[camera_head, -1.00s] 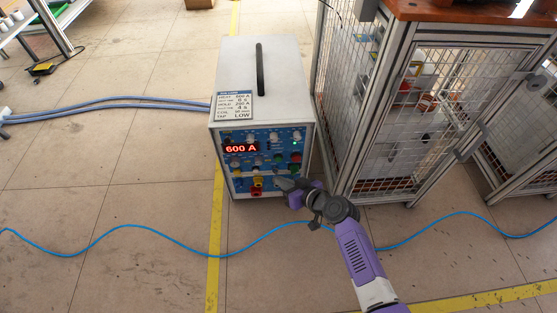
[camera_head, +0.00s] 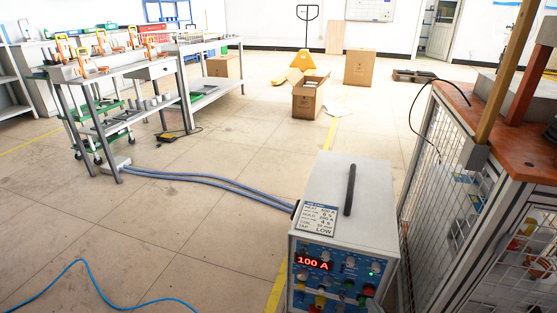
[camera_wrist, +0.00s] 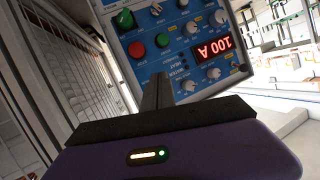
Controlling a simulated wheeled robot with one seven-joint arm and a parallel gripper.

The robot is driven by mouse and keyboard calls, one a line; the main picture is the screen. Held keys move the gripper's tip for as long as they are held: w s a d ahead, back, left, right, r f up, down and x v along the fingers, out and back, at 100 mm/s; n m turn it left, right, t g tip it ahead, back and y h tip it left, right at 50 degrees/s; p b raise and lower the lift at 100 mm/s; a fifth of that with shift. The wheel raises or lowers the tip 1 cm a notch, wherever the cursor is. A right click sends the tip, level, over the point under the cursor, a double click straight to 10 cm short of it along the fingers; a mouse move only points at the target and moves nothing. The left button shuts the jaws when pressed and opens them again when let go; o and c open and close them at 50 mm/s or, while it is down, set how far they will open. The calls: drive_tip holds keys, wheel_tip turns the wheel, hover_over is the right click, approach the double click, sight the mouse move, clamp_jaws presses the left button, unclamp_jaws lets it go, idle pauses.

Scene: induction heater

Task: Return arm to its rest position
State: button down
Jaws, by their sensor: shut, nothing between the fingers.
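The induction heater (camera_head: 345,215) is a light grey box with a black top handle and a blue control panel. Its red display (camera_head: 312,262) reads 100 A. In the wrist view the panel (camera_wrist: 185,55) appears upside down, with a red button, green buttons and several knobs. My gripper (camera_wrist: 158,92) shows in the wrist view as dark fingers close together, shut and empty, in front of the panel. The fingertips overlap the panel in the picture; I cannot tell whether they touch it. The arm is out of the head view.
A wire-mesh cage (camera_head: 450,200) with a wooden top stands close to the heater's right. Grey hoses (camera_head: 215,182) run left to a workbench (camera_head: 120,75). A blue cable (camera_head: 75,268) lies on the floor. An open carton (camera_head: 308,98) is behind.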

drive_tip(key=s+a+r+n, duration=0.15)
drive_tip(key=s+r, duration=0.45)
drive_tip(key=s, duration=0.7)
drive_tip(key=s+a+r, duration=0.2)
drive_tip(key=s+r, duration=0.4)
drive_tip(key=s, duration=0.7)
drive_tip(key=s+a+r+n, duration=0.15)
drive_tip(key=s+r, duration=0.45)
drive_tip(key=s, duration=0.7)
wheel_tip(320, 180, up, 31)
drive_tip(key=p, duration=3.1)
drive_tip(key=shift+s+r+m+p, duration=0.2)
drive_tip(key=shift+m+p, duration=0.2)
drive_tip(key=shift+a, duration=0.1)
